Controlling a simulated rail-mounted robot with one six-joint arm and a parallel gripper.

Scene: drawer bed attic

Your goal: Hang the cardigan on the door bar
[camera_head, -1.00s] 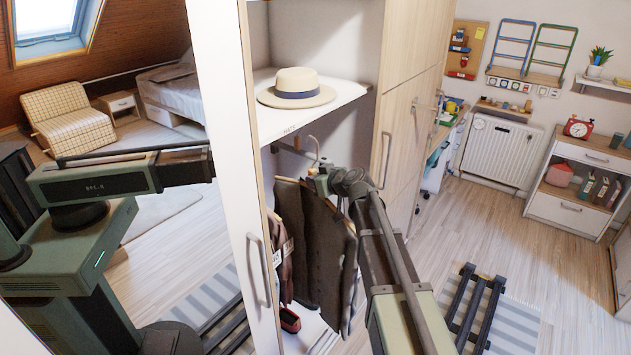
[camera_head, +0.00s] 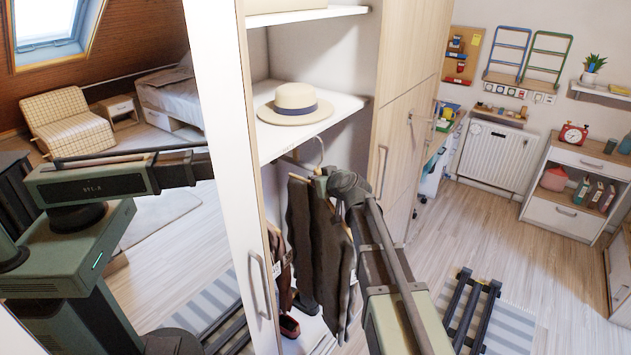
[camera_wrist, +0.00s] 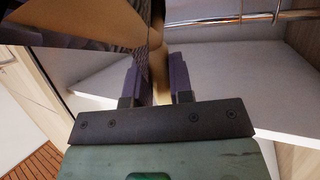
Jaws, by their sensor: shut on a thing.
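My gripper (camera_head: 328,188) is in front of the open wardrobe, shut on the wooden hanger that carries a dark grey-brown garment, seemingly the cardigan (camera_head: 322,255). The garment hangs down below the gripper, partly hidden by my arm. The hanger's hook (camera_head: 320,152) stands up just under the hat shelf. In the wrist view the two dark fingers close on the wooden hanger (camera_wrist: 160,75), with dark cloth at upper left. I cannot surely tell which bar is the door bar. A metal rail (camera_wrist: 250,20) crosses the top of the wrist view, apart from the fingers.
A straw hat (camera_head: 296,105) lies on the white shelf (camera_head: 350,105) above. A brown garment (camera_head: 278,265) and shoes are behind, low in the wardrobe. The white door edge (camera_head: 222,130) stands close on the left, beside what looks like a mirror.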

